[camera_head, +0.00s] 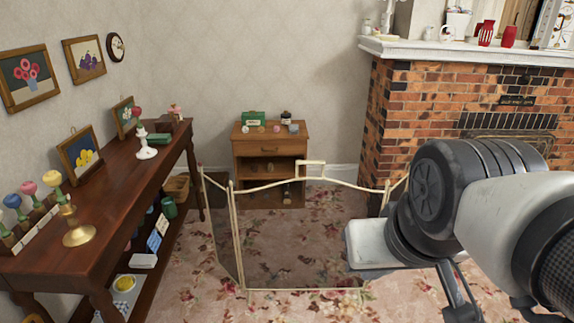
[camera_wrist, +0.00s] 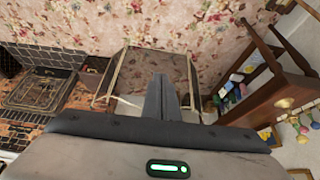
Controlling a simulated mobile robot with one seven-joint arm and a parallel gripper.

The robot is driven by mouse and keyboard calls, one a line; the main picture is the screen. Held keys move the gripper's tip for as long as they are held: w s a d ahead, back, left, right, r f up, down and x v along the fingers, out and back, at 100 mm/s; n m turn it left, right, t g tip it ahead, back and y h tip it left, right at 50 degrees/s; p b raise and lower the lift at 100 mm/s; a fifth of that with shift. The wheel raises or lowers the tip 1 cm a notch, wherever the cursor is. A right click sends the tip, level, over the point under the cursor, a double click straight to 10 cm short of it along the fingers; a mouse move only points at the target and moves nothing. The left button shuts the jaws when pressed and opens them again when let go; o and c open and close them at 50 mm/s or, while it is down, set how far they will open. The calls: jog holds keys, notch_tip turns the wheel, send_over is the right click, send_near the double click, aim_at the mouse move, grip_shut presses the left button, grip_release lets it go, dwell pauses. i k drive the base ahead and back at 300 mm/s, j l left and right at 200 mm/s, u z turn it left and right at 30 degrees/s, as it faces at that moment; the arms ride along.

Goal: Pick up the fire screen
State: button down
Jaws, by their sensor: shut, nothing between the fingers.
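The fire screen (camera_head: 290,236) stands upright on the carpet in the middle of the head view. It has see-through dark mesh panels in a thin cream frame, with angled side panels and a handle at the top middle. My arm hides part of its right side. In the wrist view the fire screen (camera_wrist: 138,72) lies beyond my gripper (camera_wrist: 161,84), whose fingers are together and cover part of its mesh. The fingers hold nothing. I cannot tell the exact gap between the fingertips and the screen.
The brick fireplace (camera_head: 415,110) with a white mantel stands at right. A long wooden table (camera_head: 125,185) with frames and ornaments runs along the left. A small wooden cabinet (camera_head: 270,175) stands at the back wall. Floral carpet (camera_head: 195,285) is clear in front of the screen.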

aim_at(288, 232)
jog(key=i+l+u, duration=0.15)
jog(key=i+u, duration=0.2)
jog(key=i, duration=0.25)
jog(key=i+l+u, duration=0.35)
jog(key=i, duration=0.2)
jog(key=i+l+u, duration=0.35)
jog(key=i, duration=0.2)
